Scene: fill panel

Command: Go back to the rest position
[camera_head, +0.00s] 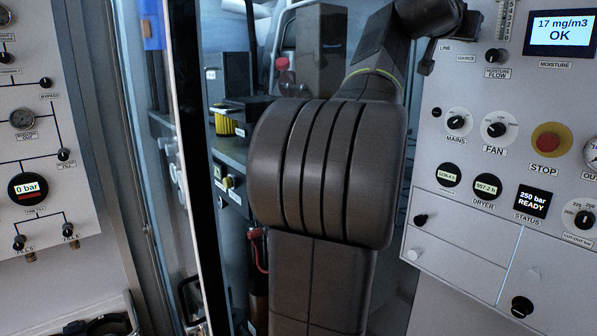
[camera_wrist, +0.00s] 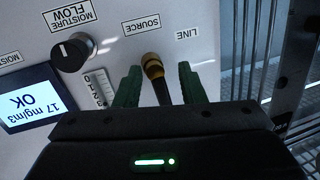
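My gripper (camera_wrist: 158,84) shows in the wrist view with its two green fingers spread apart. A brass-coloured fitting (camera_wrist: 152,66) with a dark stem stands on the panel between the SOURCE and LINE labels. It appears between the fingers, with a gap visible on each side; I cannot tell how deep between them it sits. In the head view my own dark arm fills the middle and reaches up to the panel (camera_head: 455,85) near the LINE and SOURCE labels. The fingers cannot be made out there.
The moisture display (camera_head: 562,32) reads 17 mg/m3 OK, beside the moisture flow knob (camera_head: 495,56). A red STOP button (camera_head: 548,141) sits lower on the panel. Another panel (camera_head: 50,130) with gauges stands at the left. A dark door frame (camera_head: 195,170) stands close left of my arm.

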